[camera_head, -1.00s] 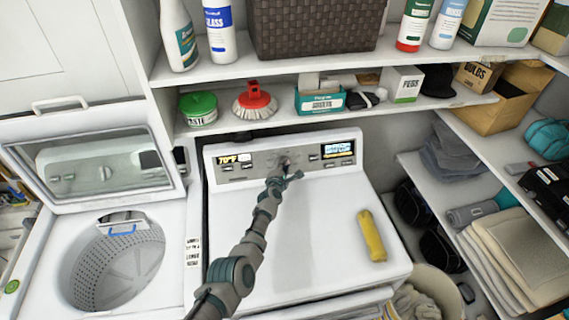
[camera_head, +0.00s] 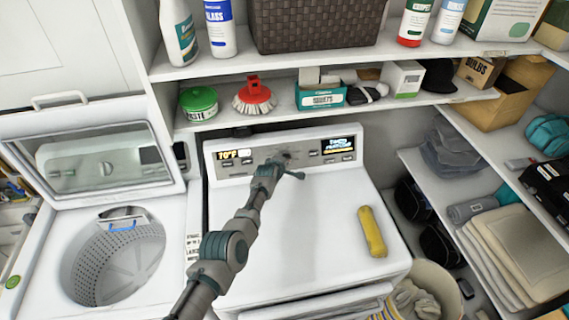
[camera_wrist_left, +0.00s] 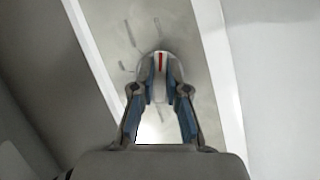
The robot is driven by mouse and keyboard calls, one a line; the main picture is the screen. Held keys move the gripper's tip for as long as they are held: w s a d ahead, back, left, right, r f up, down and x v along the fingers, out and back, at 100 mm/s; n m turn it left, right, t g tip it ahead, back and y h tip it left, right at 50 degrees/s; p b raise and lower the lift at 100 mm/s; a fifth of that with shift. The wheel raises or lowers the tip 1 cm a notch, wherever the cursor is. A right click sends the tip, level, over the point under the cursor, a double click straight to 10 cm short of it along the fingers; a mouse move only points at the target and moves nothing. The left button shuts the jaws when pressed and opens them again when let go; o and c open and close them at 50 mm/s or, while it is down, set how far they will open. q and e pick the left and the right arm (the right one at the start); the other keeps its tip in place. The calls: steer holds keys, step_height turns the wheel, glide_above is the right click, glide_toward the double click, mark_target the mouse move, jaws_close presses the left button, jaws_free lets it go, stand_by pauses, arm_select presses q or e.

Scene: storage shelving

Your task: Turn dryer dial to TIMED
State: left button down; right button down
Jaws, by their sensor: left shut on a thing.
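The dryer's grey control panel (camera_head: 240,163) runs along the back of the white dryer top. The dial (camera_wrist_left: 160,62), a round pale knob with a red pointer mark, sits on this panel. In the wrist view the red mark points nearly straight up the picture, tilted slightly. My left gripper (camera_wrist_left: 160,88) is shut on the dial, one finger on each side. In the head view my left gripper (camera_head: 279,162) hides most of the dial. Printed marks around the dial are too blurred to read. My right gripper is not in view.
A yellow object (camera_head: 372,232) lies on the dryer top, right of my arm. The open washer (camera_head: 55,260) is at left. A shelf with a red-handled brush (camera_head: 254,100) and boxes hangs above the panel. A lit display (camera_head: 339,145) is at the panel's right.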

arm_select(q)
steer(key=shift+s+d+f, duration=0.1)
steer(key=shift+d+f, duration=0.05)
steer(key=shift+f, duration=0.05)
stand_by(0.4)
steer(key=c, duration=1.2)
jaws_free()
steer(key=shift+d, duration=0.1)
steer(key=shift+r, duration=0.15)
steer(key=r, duration=0.9)
steer(key=shift+w+d+r, duration=0.1)
steer(key=shift+w+r, duration=0.15)
steer(key=shift+w, duration=0.05)
steer(key=shift+s+r, duration=0.1)
